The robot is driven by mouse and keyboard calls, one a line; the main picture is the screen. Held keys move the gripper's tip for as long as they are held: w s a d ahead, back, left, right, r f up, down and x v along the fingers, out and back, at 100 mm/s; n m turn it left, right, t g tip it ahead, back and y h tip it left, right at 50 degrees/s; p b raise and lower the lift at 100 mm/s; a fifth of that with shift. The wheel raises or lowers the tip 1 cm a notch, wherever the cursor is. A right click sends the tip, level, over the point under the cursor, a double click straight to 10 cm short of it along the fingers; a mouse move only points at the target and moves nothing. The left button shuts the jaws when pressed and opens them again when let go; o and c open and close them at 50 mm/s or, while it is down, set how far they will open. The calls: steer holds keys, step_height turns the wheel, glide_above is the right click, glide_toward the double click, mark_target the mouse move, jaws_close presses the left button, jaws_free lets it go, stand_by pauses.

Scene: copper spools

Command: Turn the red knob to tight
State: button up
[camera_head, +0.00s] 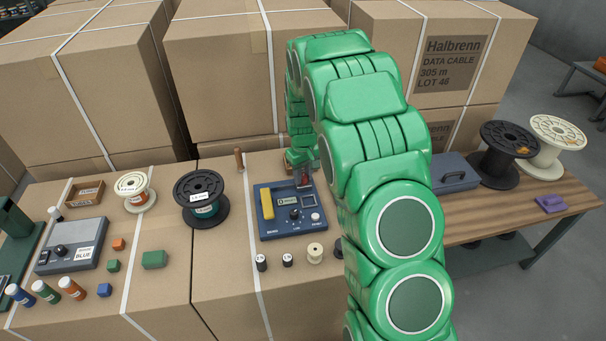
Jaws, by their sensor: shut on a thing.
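A blue instrument box (270,228) lies on the cardboard cartons in the middle. It has a yellow handle-like bar, a small black knob and a pale round button on its face. My gripper (303,178) is pointed down at the box's upper right part, under my green arm. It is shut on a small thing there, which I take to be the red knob. The fingers and arm hide the knob, so its setting cannot be read.
Black spools stand left of the box (202,199) and on the wooden bench (506,148). A white spool (133,190) stands further left. Several small cylinders line the front, including a black one (261,262). A grey device (71,246) sits at left. Tall cartons (235,85) close off the back.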

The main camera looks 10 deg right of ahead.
mark_target(303, 176)
steer(key=m, duration=0.6)
steer(key=shift+m, duration=0.3)
steer(key=m, duration=0.5)
steer(key=shift+m, duration=0.4)
steer(key=o, duration=1.1)
steer(key=shift+c, duration=0.2)
steer(key=shift+r, duration=3.9)
